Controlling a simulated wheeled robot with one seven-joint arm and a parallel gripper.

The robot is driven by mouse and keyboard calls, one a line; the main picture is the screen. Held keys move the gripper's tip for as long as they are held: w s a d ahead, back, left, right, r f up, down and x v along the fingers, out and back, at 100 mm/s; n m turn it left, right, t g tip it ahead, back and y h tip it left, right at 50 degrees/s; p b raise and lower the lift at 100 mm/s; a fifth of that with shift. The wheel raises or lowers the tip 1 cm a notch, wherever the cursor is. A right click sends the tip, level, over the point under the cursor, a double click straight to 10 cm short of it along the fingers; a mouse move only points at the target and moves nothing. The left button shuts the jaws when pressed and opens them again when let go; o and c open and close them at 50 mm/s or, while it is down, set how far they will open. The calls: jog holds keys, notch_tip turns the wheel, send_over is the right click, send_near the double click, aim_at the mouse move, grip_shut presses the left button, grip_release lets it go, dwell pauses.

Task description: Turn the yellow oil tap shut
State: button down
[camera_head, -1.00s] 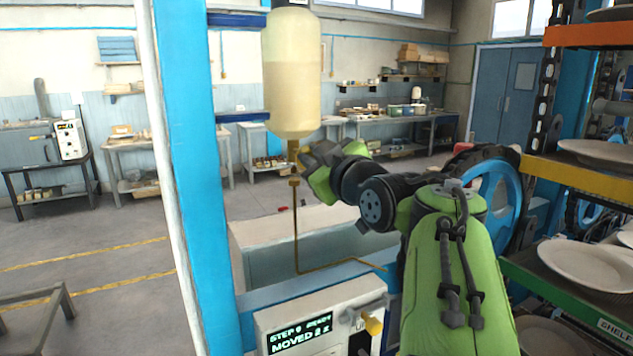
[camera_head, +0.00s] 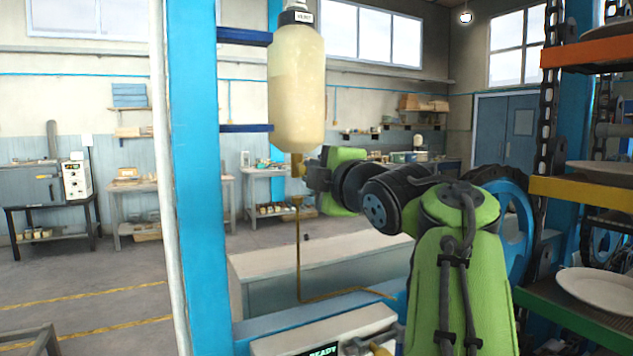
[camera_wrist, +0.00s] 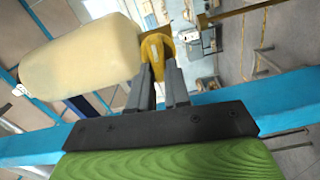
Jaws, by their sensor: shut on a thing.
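The yellow oil tap (camera_wrist: 157,50) sits under the neck of a translucent oil bottle (camera_head: 297,95). In the head view the tap's brass body (camera_head: 297,165) shows at the bottle's lower end, its handle mostly hidden by my gripper. My gripper (camera_wrist: 158,75) is shut on the tap, its two dark fingers on either side of the yellow handle. In the head view my gripper (camera_head: 312,175) reaches the tap from the right. The bottle also shows in the wrist view (camera_wrist: 85,60).
A thin brass pipe (camera_head: 299,250) runs down from the tap and bends right along a blue beam. A blue post (camera_head: 195,180) stands left of the bottle. Shelves with white plates (camera_head: 598,287) and a blue wheel (camera_head: 515,230) are at the right.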

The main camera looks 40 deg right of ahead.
jog(key=shift+f+n+b, duration=0.15)
jog(key=shift+n+b, duration=0.15)
jog(key=shift+n, duration=0.6)
jog(key=c, duration=1.1)
grip_release()
jog(key=shift+s, duration=0.1)
jog(key=v, duration=1.5)
jog(key=shift+s+a, duration=0.2)
jog(key=shift+s, duration=0.05)
